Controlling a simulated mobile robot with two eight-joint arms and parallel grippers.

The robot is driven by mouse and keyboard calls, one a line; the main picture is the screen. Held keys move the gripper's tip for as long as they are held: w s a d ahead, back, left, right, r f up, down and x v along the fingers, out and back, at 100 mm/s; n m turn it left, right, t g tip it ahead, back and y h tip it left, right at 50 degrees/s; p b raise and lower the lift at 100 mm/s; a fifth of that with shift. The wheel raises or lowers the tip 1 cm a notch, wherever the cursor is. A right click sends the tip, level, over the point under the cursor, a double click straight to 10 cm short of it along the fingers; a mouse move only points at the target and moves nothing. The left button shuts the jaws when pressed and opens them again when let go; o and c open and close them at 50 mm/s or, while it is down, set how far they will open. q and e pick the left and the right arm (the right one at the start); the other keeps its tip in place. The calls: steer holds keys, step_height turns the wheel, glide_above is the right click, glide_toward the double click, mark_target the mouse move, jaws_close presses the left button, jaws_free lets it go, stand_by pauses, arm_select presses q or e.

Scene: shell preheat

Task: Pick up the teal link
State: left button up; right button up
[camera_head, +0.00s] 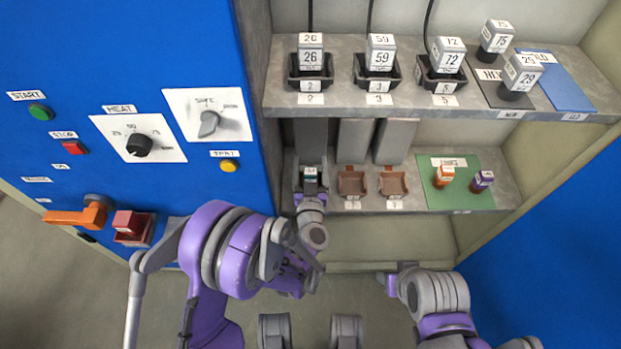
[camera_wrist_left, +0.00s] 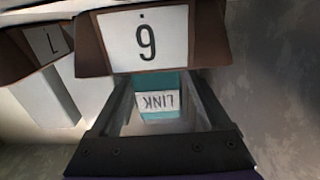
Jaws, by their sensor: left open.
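The teal link (camera_head: 310,172) is a small teal block at the left end of the lower shelf. In the left wrist view the link (camera_wrist_left: 158,82) shows with a white LINK label, upside down. My left gripper (camera_head: 311,188) is open, with a finger on either side of the link. In the left wrist view the fingers of my left gripper (camera_wrist_left: 165,110) flank it; I cannot tell whether they touch it. The link's lower part is hidden. My right arm is at the lower right, and its jaw state does not show.
Two brown trays (camera_head: 352,184) (camera_head: 393,184) stand right of my left gripper. A green mat (camera_head: 460,198) holds an orange and a purple piece. The upper shelf (camera_head: 330,99) overhangs with several numbered blocks. A blue panel (camera_head: 110,60) with controls stands at left.

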arm_select(q)
steer(key=shift+w, duration=0.2)
jaws_close()
stand_by(0.3)
steer(key=shift+r, duration=0.15)
